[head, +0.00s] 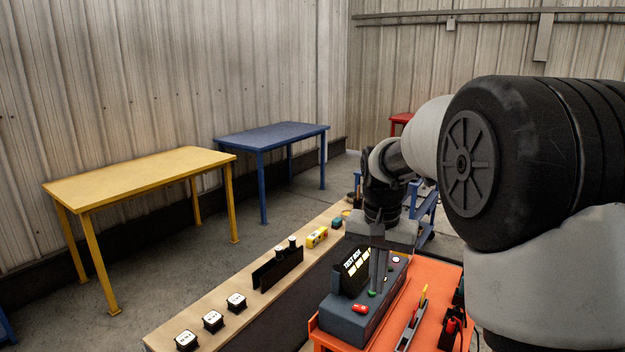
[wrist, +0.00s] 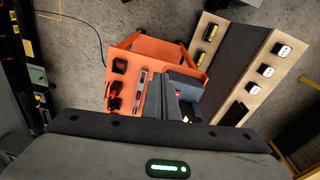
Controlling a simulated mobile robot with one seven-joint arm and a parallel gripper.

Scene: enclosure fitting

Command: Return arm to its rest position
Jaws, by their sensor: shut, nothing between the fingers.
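My arm reaches in from the right in the head view and bends down at the wrist. My gripper (head: 376,290) points down with its fingers together and nothing between them. Its fingertips are over the dark grey test box (head: 340,318), close to a green button on its top; I cannot tell whether they touch it. The test box has a lit yellow display, a red part and a white button. In the wrist view, my gripper (wrist: 172,118) covers part of the test box (wrist: 188,82).
The test box stands on an orange table (head: 428,318). A tray (head: 411,326) with tools lies right of it. A wooden bench (head: 190,318) to the left carries white-topped blocks and a black rack (head: 278,268). A yellow table (head: 140,175) and a blue table (head: 272,134) stand farther back.

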